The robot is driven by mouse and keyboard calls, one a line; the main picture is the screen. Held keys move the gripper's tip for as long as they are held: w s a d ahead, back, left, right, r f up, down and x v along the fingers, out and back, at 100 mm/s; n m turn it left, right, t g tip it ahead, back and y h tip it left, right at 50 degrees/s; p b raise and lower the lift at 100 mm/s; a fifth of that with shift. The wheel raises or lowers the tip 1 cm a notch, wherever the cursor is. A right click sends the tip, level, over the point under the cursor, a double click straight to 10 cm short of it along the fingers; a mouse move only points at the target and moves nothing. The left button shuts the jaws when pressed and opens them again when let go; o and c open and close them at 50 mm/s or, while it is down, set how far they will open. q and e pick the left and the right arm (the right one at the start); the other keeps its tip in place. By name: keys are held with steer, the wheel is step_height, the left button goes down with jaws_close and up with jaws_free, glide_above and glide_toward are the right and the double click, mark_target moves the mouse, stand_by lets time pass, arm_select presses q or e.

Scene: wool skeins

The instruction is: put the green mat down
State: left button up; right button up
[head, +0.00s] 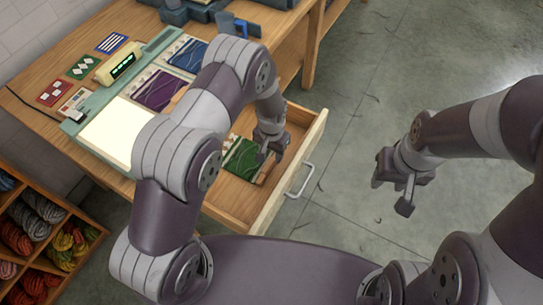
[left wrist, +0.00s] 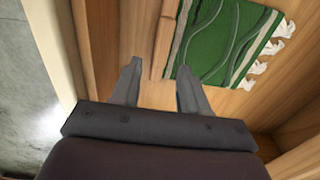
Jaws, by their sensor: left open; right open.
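The green mat (head: 241,156) lies in the open wooden drawer, partly hidden behind my left arm in the head view. My left gripper (head: 270,152) is over the drawer beside the mat. In the left wrist view its fingers (left wrist: 158,82) are apart with nothing between them, close to the wooden strip. My right gripper (head: 392,188) is open and empty above the floor, right of the drawer.
The drawer (head: 262,207) has raised walls and a metal handle (head: 300,181). On the bench, a purple mat (head: 160,90) and a blue mat (head: 187,55) lie beside a lit panel (head: 117,130) and a small display (head: 121,65). A shelf of wool skeins (head: 40,235) stands lower left.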

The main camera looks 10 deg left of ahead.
arm_select(q)
step_height(320, 180, up, 9)
steer(key=s+a+r+n, duration=0.2)
steer(key=s+a+r, duration=0.3)
steer(key=s, duration=0.3)
steer(key=s+a+r+n+t, duration=0.1)
steer(key=s+a+r, duration=0.3)
steer(key=s+r, duration=0.4)
steer(key=shift+a+r+n, duration=0.3)
steer(key=shift+a+n, duration=0.05)
steer(key=shift+n, duration=0.05)
steer(key=shift+s, duration=0.1)
